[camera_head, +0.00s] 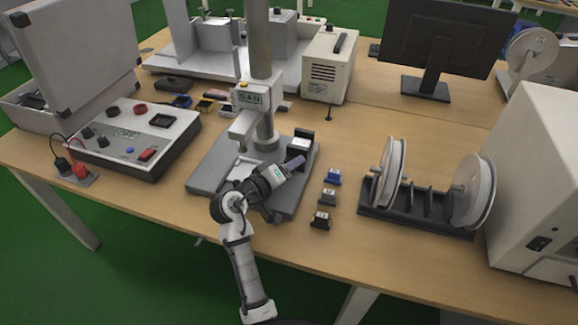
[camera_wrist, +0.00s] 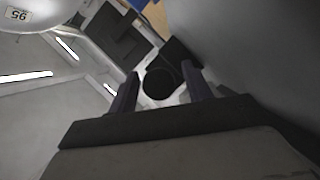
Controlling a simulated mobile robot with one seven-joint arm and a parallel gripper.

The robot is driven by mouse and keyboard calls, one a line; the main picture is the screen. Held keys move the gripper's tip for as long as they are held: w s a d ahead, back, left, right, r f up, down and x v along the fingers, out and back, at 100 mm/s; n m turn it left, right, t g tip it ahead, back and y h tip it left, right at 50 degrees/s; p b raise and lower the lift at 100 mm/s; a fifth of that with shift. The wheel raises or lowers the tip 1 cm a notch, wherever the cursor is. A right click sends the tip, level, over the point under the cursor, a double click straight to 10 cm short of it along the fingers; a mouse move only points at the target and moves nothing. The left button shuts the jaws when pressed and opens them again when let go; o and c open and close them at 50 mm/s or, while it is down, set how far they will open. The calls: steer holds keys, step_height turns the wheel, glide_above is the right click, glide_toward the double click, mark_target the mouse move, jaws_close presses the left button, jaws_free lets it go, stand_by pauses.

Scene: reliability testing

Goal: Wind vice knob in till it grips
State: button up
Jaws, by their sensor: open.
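The vice (camera_head: 300,147), a small block with a white face and black parts, stands at the right side of the grey test-stand base (camera_head: 213,160). My gripper (camera_head: 298,161) reaches over the base from the front, close to the vice. In the wrist view a round black knob (camera_wrist: 159,84) shows between the two dark fingers of my gripper (camera_wrist: 161,70). The fingers are open, with one on each side of the knob and a visible gap to each. Whether the vice jaws touch anything is hidden. The knob is hidden behind my gripper in the head view.
The test-stand column (camera_head: 260,60) rises just behind my arm. Three small blocks, one of them blue (camera_head: 333,177), lie right of the base. A spool rack (camera_head: 415,207) stands farther right, and a control box (camera_head: 135,135) stands left. Bare table lies in front of the blocks.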

steer(key=c, duration=1)
steer(key=shift+o, duration=0.2)
steer(key=shift+m, duration=0.3)
steer(key=m+y, duration=0.2)
steer(key=m, duration=0.1)
steer(key=shift+y+b, duration=0.3)
steer(key=m+y, duration=0.2)
steer(key=m, duration=0.1)
steer(key=shift+d+b, duration=0.1)
steer(key=shift+b, duration=0.2)
steer(key=m+t+y+b, duration=0.1)
steer(key=m+y, duration=0.2)
steer(key=shift+m, duration=0.3)
steer(key=m+t+y+b, duration=0.1)
steer(key=m+y, duration=0.1)
steer(key=shift+d+m, duration=0.1)
steer(key=shift+m, duration=0.3)
steer(key=shift+b, duration=0.3)
